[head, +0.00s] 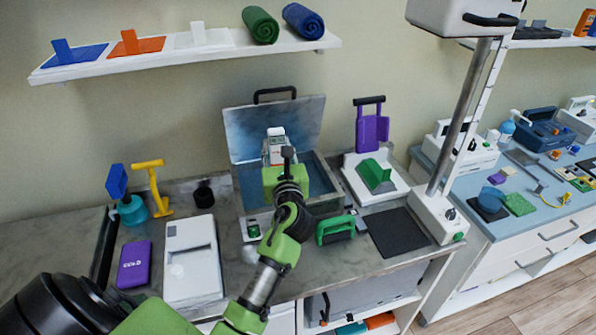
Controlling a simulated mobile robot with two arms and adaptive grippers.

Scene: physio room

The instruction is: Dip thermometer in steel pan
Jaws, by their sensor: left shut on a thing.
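The steel pan (322,190) stands open on the grey counter, its lid raised at the back with a black handle on top. Its inside looks blue. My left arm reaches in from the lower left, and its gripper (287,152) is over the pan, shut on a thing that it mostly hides. A white device with a small display and red marking (276,148), which looks like the thermometer, shows just beyond the fingertips in front of the lid. I cannot tell whether its lower end touches the pan's inside. My right gripper is not in view.
A white device (192,262) and a purple box (134,264) lie to the left. A green-handled tool (335,230), a dark mat (397,232) and a white base with a green wedge (375,176) are to the right. A tall steel post (462,115) rises beyond them.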

